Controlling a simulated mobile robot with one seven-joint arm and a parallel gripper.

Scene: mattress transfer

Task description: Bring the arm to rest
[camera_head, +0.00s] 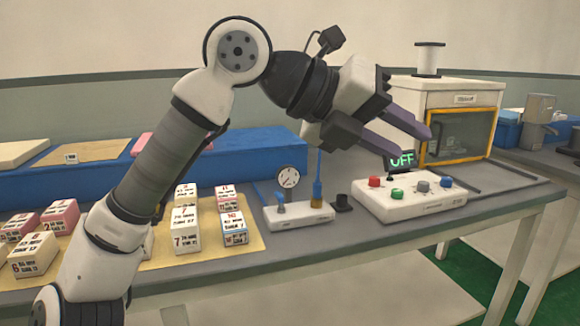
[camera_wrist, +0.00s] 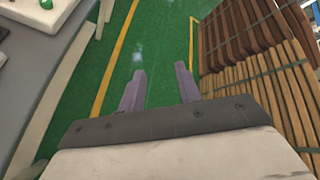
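My gripper (camera_head: 408,142) is raised over the bench in the head view, its two purple-grey fingers apart with nothing between them. My arm reaches up from the lower left and bends at a high elbow. In the wrist view my gripper (camera_wrist: 160,80) also shows two separate fingers, with green floor behind them. In the head view the fingers appear in front of the white box-shaped machine and above the control panel (camera_head: 405,205); I cannot tell the exact distance.
The grey bench (camera_head: 300,255) carries several lettered blocks (camera_head: 185,220), a gauge stand (camera_head: 298,217) and the white machine (camera_head: 435,95) with a yellow-framed window. A blue platform (camera_head: 250,160) lies behind. The wrist view shows green floor (camera_wrist: 160,40) and stacked wooden slats (camera_wrist: 262,85) at right.

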